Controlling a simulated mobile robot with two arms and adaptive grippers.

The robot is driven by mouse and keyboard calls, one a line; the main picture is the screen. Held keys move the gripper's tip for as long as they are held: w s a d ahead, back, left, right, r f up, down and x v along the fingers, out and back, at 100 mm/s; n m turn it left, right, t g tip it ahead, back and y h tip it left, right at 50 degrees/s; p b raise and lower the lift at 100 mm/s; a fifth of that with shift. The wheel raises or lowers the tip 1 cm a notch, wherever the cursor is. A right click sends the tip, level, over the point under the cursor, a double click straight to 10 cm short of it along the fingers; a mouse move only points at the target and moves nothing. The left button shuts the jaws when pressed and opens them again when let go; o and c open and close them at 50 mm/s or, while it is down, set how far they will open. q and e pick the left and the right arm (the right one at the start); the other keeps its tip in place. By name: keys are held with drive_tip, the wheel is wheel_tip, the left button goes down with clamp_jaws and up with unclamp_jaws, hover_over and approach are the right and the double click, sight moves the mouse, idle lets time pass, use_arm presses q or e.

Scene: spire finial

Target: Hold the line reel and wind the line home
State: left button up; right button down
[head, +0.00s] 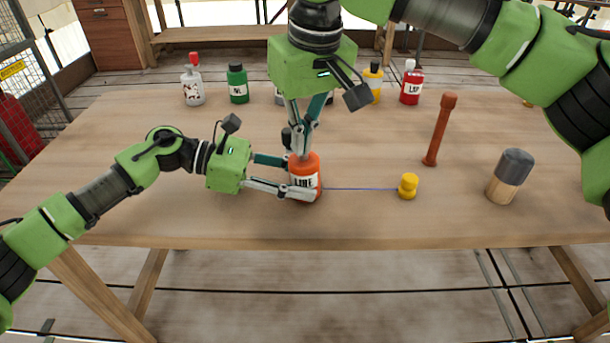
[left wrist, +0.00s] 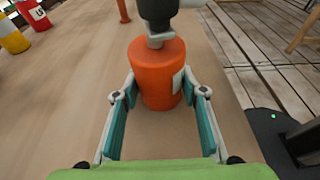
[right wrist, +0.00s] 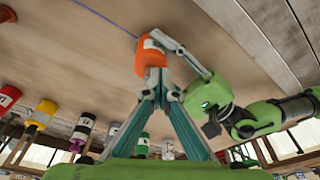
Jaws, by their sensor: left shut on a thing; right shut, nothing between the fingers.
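The line reel (head: 303,170) is an orange cylinder with a white label, upright on the table. My left gripper (head: 301,178) has its fingers around the reel's sides, shut on it; the reel also shows between the fingers in the left wrist view (left wrist: 158,80). A dark knob (left wrist: 158,10) with a grey part stands at the reel's top. My right gripper (head: 303,150) points down at the reel's top, fingers together and empty. Whether it touches the knob I cannot tell. A thin blue line (head: 360,189) runs from the reel to a yellow float-like piece (head: 408,186).
A leaning brown rod (head: 440,130) and a grey-topped wooden cylinder (head: 510,175) stand at the right. Along the back are a white bottle (head: 193,88), a green bottle (head: 237,84), a yellow one (head: 373,82) and a red one (head: 411,84). The table's front left is clear.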

drive_tip(key=shift+w+a, duration=0.5)
drive_tip(key=shift+a, duration=0.25)
idle(0.9)
drive_tip(key=shift+w+a, duration=0.1)
drive_tip(key=shift+w, duration=0.05)
idle(0.4)
drive_tip(key=shift+a, duration=0.2)
drive_tip(key=shift+r, duration=3.55)
drive_tip(key=shift+d, duration=0.1)
